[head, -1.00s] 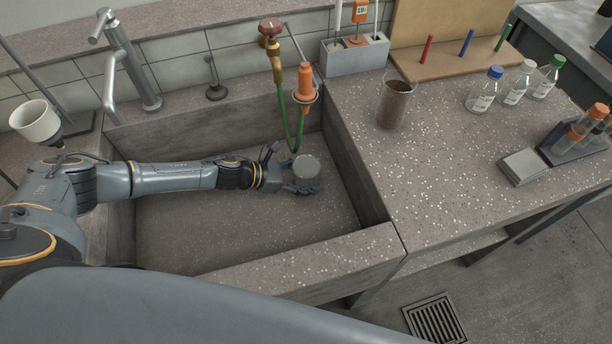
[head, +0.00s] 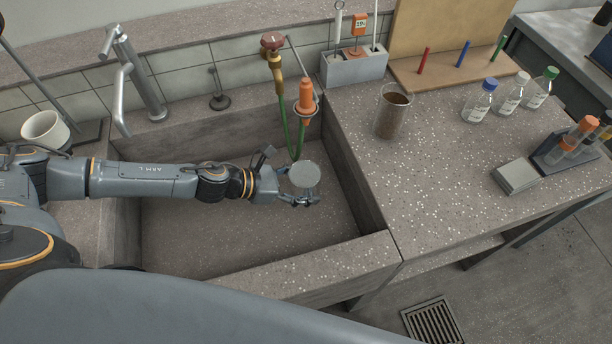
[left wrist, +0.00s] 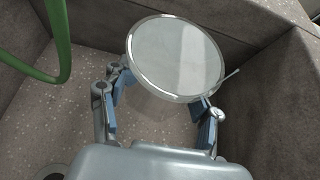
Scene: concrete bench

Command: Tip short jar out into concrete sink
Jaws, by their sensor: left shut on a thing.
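The short jar (head: 305,174) is in my left gripper (head: 296,180), over the right part of the concrete sink (head: 240,235). The left wrist view shows the jar's round grey face with a shiny rim (left wrist: 178,58) and a see-through wall below it. My left gripper's blue-padded fingers (left wrist: 160,118) are shut around the jar from both sides. The jar looks roughly upright, and I cannot tell whether anything is inside. My right gripper is not in view.
A green hose (head: 300,138) hangs from the brass tap (head: 274,62) close behind the jar. A grey tap (head: 135,80) stands at back left. On the right bench are a beaker of brown stuff (head: 392,112) and several bottles (head: 508,93). The sink floor is clear.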

